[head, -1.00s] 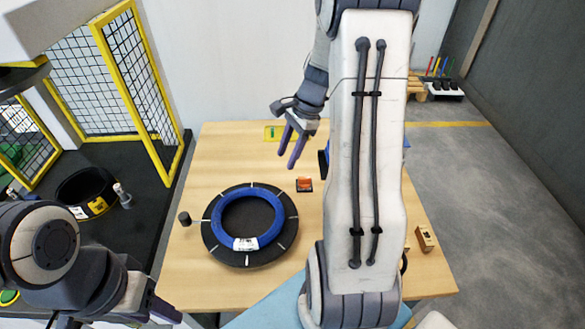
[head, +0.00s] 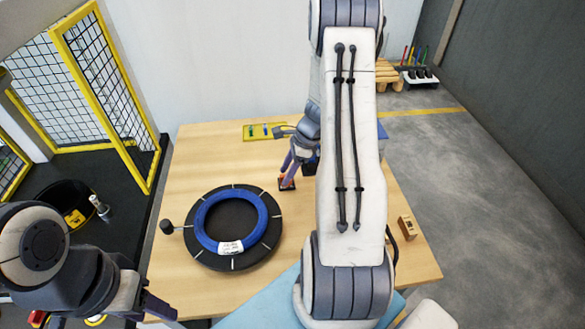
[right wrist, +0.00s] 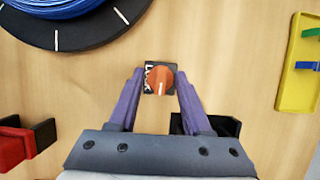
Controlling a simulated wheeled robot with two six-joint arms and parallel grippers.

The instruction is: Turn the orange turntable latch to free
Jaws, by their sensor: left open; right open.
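The orange latch (head: 289,186) is a round knob on a small black plate on the table, right of the black turntable (head: 203,256). In the right wrist view the orange latch (right wrist: 163,80) has a white line toward the bottom of the picture and white lettering at its left, which seems to read LOCK. My right gripper (head: 287,171) is open, pointing down, with its fingertips on either side of the latch; I cannot tell whether they touch it. A blue coil (head: 207,240) with a white label lies on the turntable. My left gripper (head: 165,310) is open and empty near the table's front left.
A yellow tray (head: 252,134) with green and blue pieces lies at the back of the table. A wooden block (head: 408,227) sits at the right edge. A red and black item (right wrist: 14,145) lies near the latch. A black bin (head: 50,203) stands left of the table.

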